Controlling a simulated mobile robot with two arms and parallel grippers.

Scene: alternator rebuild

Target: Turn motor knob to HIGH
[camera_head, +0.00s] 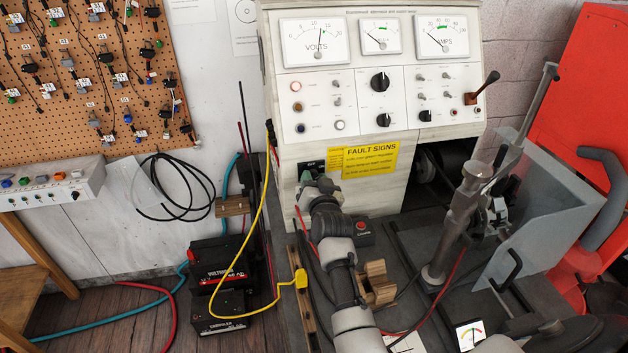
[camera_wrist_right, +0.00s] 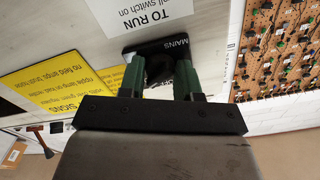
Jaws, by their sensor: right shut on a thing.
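The test bench panel (camera_head: 351,97) has several black knobs, among them an upper middle knob (camera_head: 380,82) and a lower middle knob (camera_head: 383,120). Their labels are too small to read, so I cannot tell which is the motor knob. My right gripper (camera_head: 312,181) is at the bench's lower left, away from those knobs. In the right wrist view its green fingers (camera_wrist_right: 160,70) are shut on a dark knob (camera_wrist_right: 158,69) on a black plate (camera_wrist_right: 150,46) marked MAINS. The fingers partly hide the knob's pointer. My left gripper is not in view.
A yellow FAULT SIGNS label (camera_head: 369,159) is right of my right gripper. A metal lever stand (camera_head: 465,205) and a grey guard (camera_head: 540,210) stand at right.

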